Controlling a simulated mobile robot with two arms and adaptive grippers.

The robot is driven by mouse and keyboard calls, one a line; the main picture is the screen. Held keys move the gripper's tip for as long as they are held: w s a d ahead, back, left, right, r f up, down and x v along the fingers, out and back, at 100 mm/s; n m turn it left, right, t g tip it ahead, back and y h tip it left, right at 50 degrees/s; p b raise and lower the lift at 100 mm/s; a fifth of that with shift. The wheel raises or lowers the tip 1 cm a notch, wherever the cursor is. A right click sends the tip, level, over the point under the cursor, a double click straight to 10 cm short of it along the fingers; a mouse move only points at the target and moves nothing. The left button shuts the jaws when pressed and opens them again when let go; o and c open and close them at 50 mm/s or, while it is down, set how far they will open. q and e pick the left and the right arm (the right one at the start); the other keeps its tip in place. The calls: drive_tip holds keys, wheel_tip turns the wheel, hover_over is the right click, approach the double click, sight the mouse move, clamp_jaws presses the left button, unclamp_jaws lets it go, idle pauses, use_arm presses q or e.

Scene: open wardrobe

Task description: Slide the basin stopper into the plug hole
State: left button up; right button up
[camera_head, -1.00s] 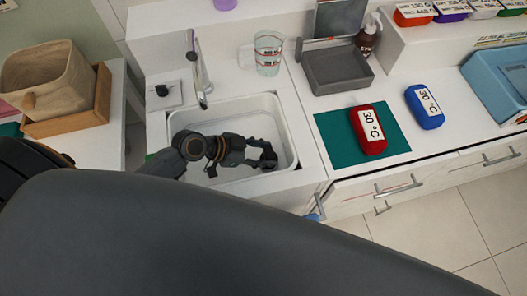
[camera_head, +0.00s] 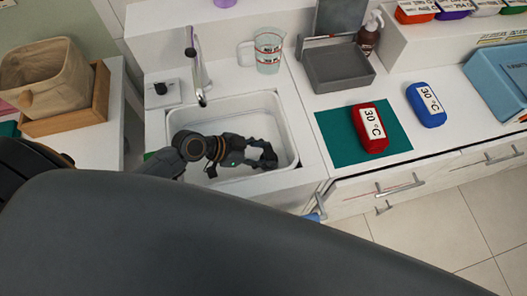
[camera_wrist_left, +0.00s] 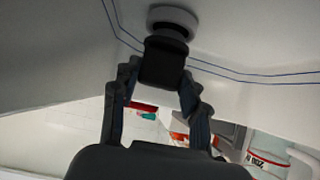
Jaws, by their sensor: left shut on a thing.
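The white basin (camera_head: 284,122) is sunk in the counter at the middle of the head view. My left gripper (camera_head: 264,156) is low inside it, near its right side. In the left wrist view the fingers (camera_wrist_left: 157,88) are shut on the stopper (camera_wrist_left: 163,62), a black block with a grey disc at its far end. The disc is close to the pale basin surface; I cannot tell whether it touches. The plug hole does not show. The stopper is hard to make out in the head view. My right gripper is not in view.
A tap (camera_head: 198,75) stands behind the basin, with a measuring jug (camera_head: 268,50) to its right. A grey tray (camera_head: 338,68), a green mat (camera_head: 345,148) with a red container (camera_head: 370,130), and a blue container (camera_head: 426,104) are on the right. Basin walls surround the gripper.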

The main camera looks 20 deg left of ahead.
use_arm(q)
drive_tip(key=shift+f+b, duration=0.6)
drive_tip(key=shift+f, duration=0.1)
drive_tip(key=o, duration=1.2)
drive_tip(key=shift+o, duration=0.2)
drive_tip(key=v, duration=1.2)
drive_tip(key=shift+r, duration=0.1)
